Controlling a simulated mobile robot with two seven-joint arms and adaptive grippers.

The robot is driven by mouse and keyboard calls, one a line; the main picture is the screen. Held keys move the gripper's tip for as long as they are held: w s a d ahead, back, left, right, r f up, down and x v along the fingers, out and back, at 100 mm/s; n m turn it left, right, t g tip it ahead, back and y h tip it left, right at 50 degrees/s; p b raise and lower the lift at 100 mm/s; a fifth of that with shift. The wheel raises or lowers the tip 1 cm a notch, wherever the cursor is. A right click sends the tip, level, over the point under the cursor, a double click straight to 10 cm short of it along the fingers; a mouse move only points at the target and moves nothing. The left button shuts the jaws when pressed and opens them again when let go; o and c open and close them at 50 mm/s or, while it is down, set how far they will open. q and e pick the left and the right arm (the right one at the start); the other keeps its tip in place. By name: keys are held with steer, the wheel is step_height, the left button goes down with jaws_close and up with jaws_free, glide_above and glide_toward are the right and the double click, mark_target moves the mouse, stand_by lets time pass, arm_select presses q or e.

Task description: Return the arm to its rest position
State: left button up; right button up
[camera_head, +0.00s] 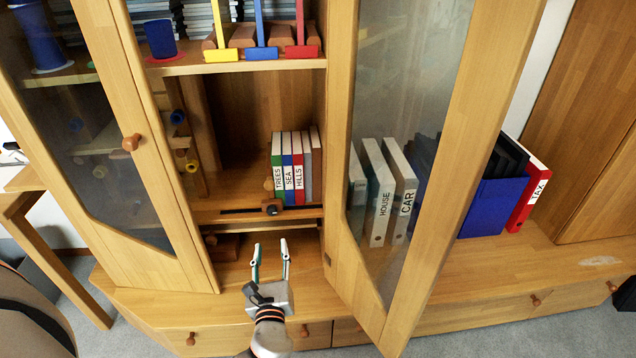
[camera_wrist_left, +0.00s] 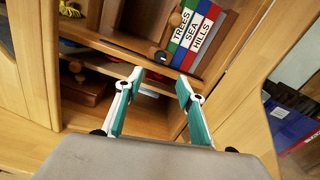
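My left gripper (camera_head: 270,262) is open and empty in the head view, in front of the middle cabinet bay and above the wooden ledge. Its two teal-lined fingers also show in the left wrist view (camera_wrist_left: 160,85), apart, with nothing between them. They point toward the low shelf under the books. My left arm comes up from the bottom of the head view. My right gripper is not clearly seen in either view.
The wooden cabinet has a left glass door (camera_head: 130,143) and an open right glass door (camera_head: 410,110) beside my gripper. Books labelled TREES, SEA, HILLS (camera_head: 296,165) stand on the middle shelf. White binders (camera_head: 378,190) and a red TAX binder (camera_head: 531,195) stand right. Drawers lie below the ledge.

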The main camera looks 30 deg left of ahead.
arm_select(q)
steer(key=s+d+f+n+g+h+p, duration=0.3)
steer(key=s+d+f+n+h+p, duration=0.25)
steer(key=s+n, duration=0.45)
steer(key=s+d+r+n+g+h+p, duration=0.1)
steer(key=s+d+r+n+h+p, duration=0.2)
steer(key=s+d+n+h, duration=0.3)
steer(key=s+d+n+p, duration=0.1)
steer(key=s+d+n, duration=0.3)
steer(key=s+n, duration=0.3)
steer(key=shift+s+d+g+p, duration=0.2)
steer(key=shift+s+g+p, duration=0.1)
steer(key=shift+g+p, duration=0.1)
arm_select(e)
steer(key=shift+m, duration=0.4)
steer(key=r, duration=0.1)
steer(key=s+r, duration=0.1)
steer(key=r, duration=0.3)
steer(key=shift+s+a, duration=0.2)
steer(key=shift+a, duration=0.1)
arm_select(q)
steer(key=shift+r, duration=0.1)
arm_select(e)
steer(key=shift+w+r, duration=0.25)
steer(key=shift+r, duration=0.1)
steer(key=shift+s+f, duration=0.1)
steer(key=shift+f, duration=0.15)
steer(key=shift+r, duration=0.2)
